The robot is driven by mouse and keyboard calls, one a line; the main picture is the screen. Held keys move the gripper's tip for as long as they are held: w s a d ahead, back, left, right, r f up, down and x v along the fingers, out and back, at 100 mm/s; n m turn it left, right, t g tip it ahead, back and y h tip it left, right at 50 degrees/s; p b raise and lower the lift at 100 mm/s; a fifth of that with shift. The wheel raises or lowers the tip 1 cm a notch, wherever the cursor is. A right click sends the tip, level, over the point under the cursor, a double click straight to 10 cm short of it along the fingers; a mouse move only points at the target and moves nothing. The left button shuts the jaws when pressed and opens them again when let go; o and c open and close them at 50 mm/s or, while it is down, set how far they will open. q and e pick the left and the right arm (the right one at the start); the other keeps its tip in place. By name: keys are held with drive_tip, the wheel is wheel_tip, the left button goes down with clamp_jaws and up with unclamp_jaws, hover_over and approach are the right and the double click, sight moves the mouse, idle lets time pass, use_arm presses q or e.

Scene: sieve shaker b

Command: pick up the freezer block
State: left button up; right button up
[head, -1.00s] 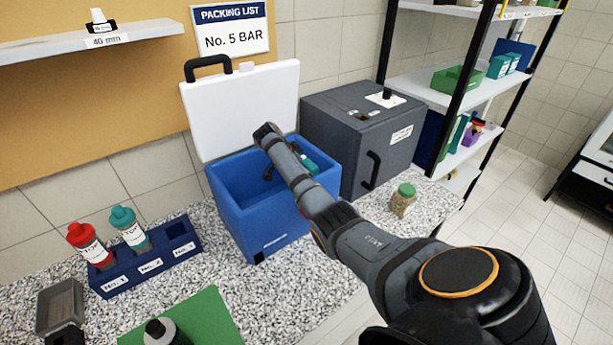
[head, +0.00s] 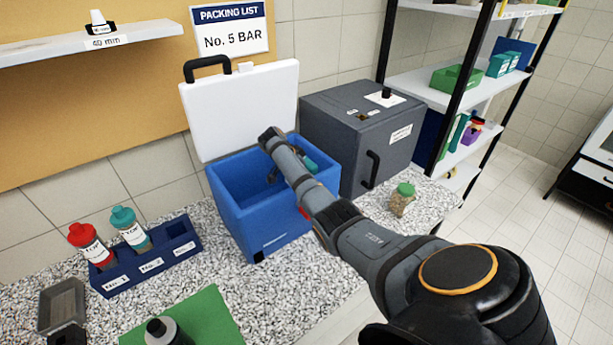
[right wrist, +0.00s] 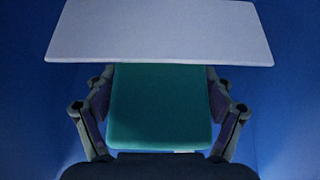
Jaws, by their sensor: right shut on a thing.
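The freezer block is a flat teal slab (right wrist: 160,105), seen between the two fingers of my right gripper (right wrist: 160,112) in the right wrist view. The fingers are shut on its left and right sides. In the head view, my right arm reaches into the open blue cool box (head: 262,222) from above, and the arm hides most of the gripper. A bit of teal (head: 311,164) shows inside the box beside the arm. Whether the block touches the box floor cannot be seen. My left gripper is not in view.
The box's white lid (head: 240,108) stands open behind it. A dark grey cabinet (head: 345,125) is close on the right, with a green-capped jar (head: 402,200) in front. A blue rack (head: 150,262) with two bottles stands left. A pale slab (right wrist: 160,32) lies above the block in the wrist view.

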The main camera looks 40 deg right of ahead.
drive_tip(key=shift+r, duration=0.1)
wheel_tip(320, 180, up, 28)
drive_tip(key=p, duration=0.5)
drive_tip(key=shift+p, duration=0.4)
